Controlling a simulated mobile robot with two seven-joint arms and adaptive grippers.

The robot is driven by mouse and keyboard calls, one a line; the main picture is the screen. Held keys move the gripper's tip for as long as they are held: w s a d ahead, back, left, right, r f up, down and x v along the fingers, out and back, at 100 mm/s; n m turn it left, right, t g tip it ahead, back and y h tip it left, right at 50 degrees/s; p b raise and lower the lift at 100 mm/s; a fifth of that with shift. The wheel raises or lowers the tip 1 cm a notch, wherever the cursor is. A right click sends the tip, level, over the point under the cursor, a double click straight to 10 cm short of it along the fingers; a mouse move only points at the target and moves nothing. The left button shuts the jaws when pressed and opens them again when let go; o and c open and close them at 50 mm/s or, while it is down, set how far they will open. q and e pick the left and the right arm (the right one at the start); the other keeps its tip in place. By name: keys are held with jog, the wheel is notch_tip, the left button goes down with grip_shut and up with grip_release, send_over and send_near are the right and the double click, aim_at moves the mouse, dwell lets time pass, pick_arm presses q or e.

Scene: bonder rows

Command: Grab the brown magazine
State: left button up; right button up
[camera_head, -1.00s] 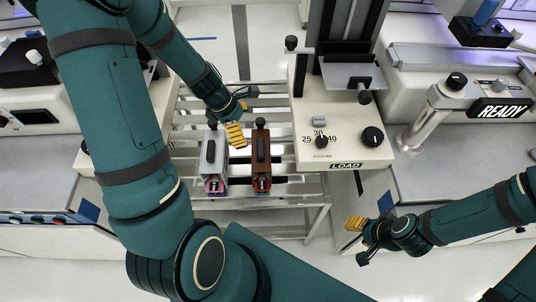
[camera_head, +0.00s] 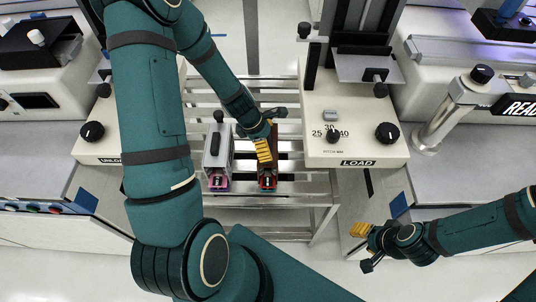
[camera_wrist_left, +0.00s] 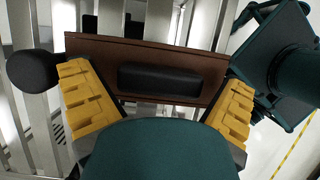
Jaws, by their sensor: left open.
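The brown magazine (camera_head: 274,145) lies on the slatted rack between the two machines, partly hidden by my left gripper (camera_head: 263,150). In the left wrist view the brown magazine (camera_wrist_left: 110,50) shows its black handle (camera_wrist_left: 160,80) between the two yellow fingers of my left gripper (camera_wrist_left: 160,88). These fingers are spread wide apart, and neither is closed on the handle. I cannot tell whether they touch the magazine. A grey magazine (camera_head: 217,148) lies just left of the brown one. My right gripper (camera_head: 364,238) is at the lower right, away from both magazines; its opening is unclear.
The slatted rack (camera_head: 285,203) has bare slats in front of and behind the magazines. The LOAD machine (camera_head: 355,145) stands close on the right, with knobs on its top. The UNLOAD machine (camera_head: 100,140) stands on the left, partly behind my left arm.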

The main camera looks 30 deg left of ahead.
pick_arm(q)
jog(key=c, duration=1.1)
jog(key=shift+r, duration=0.1)
jog(key=shift+c, duration=0.2)
